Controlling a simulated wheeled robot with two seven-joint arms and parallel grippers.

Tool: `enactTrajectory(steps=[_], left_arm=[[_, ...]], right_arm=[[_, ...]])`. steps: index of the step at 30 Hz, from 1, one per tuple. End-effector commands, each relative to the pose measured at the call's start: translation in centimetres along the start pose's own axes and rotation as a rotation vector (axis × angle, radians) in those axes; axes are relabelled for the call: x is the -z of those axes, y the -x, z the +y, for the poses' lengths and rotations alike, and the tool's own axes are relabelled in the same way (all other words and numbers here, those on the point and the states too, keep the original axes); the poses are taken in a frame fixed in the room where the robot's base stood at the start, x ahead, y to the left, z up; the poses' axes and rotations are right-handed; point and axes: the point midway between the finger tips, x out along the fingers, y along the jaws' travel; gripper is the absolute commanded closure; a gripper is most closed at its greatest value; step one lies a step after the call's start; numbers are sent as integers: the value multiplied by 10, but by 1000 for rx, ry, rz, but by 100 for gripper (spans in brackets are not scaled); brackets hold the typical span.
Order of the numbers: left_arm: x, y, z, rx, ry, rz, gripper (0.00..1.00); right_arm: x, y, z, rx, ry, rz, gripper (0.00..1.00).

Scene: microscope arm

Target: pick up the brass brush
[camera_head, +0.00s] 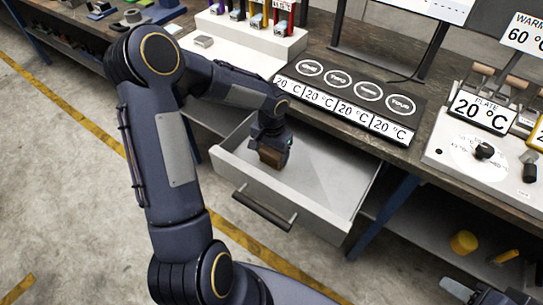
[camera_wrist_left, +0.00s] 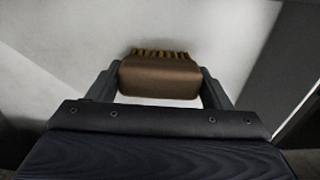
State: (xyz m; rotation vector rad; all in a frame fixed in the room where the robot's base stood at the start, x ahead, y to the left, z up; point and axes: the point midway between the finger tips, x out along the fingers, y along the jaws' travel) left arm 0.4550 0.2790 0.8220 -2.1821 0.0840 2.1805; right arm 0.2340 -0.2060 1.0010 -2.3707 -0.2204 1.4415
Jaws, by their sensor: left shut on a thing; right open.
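The brass brush shows in the left wrist view as a brown block (camera_wrist_left: 160,78) with a row of golden bristles along its far edge. My left gripper (camera_wrist_left: 160,88) is shut on it, with one finger at each end of the block. In the head view the brown brush (camera_head: 271,157) hangs at the tip of my left gripper (camera_head: 273,150), inside the open drawer (camera_head: 330,205). I cannot tell whether it touches the drawer floor. My right gripper (camera_head: 485,292) is partly in view at the bottom right corner, open and away from the drawer.
The drawer has a dark handle (camera_head: 264,208) in front. Above it on the bench is a black panel (camera_head: 350,98) with several round pads and 20 °C labels. A white plate unit (camera_head: 480,160) stands at right. A yellow cylinder (camera_head: 463,243) is on the lower shelf.

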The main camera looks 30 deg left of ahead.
Motion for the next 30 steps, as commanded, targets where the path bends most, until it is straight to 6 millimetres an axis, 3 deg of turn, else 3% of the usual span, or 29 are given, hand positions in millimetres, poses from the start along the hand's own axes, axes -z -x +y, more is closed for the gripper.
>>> enactTrajectory(steps=[11, 19, 27, 30], left_arm=[[1, 4, 0, 1, 0, 2, 52], [0, 36, 1, 0, 0, 4, 52], [-28, 94, 44, 1, -5, 8, 52], [-44, 103, 67, 1, -8, 5, 52]], right_arm=[[0, 0, 0, 0, 0, 0, 57], [0, 1, 0, 0, 0, 0, 57], [-3, -5, 2, 0, 0, 0, 57], [-5, -10, 4, 0, 0, 0, 57]])
